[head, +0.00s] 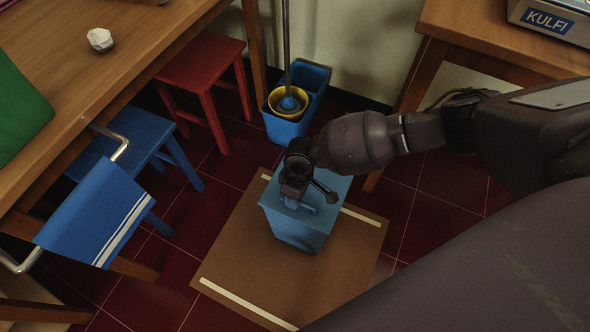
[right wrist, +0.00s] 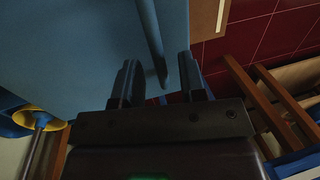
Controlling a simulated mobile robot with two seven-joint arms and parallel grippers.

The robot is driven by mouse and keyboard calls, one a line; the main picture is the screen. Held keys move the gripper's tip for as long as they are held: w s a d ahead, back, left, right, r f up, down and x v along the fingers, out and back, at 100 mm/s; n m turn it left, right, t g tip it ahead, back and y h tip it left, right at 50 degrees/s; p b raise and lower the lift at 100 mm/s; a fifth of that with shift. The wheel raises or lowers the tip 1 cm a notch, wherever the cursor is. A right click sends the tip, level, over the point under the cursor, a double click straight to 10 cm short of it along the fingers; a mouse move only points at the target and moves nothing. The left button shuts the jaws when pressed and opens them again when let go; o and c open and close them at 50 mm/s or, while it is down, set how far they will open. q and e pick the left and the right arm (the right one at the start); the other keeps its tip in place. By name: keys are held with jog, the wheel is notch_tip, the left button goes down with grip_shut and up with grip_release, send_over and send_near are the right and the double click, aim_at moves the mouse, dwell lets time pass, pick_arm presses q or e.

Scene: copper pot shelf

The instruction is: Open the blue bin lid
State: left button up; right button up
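The blue bin (head: 297,234) stands on a brown mat in the middle of the head view. Its lid (head: 337,187) looks shut, partly hidden by my right gripper (head: 298,188), which is over the top of the bin. In the right wrist view, the two fingers of the right gripper (right wrist: 158,78) are apart. A narrow blue strip of the lid (right wrist: 152,38) reaches down between them; I cannot tell whether either finger touches it. My left gripper is not in view.
The brown mat (head: 240,272) lies on dark red tiles. A blue bucket with a mop (head: 290,125) stands behind the bin. A red stool (head: 201,68) and a blue stool (head: 140,128) are at left, by a wooden table (head: 135,45).

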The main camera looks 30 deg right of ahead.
grip_shut()
jog(key=w+d+r+g+y, duration=0.1)
jog(key=w+d+r+y, duration=0.1)
jog(key=r, duration=0.5)
jog(key=shift+w+d+g+p, duration=0.15)
jog(key=shift+d+g+p, duration=0.2)
jog(key=shift+d, duration=0.2)
grip_release()
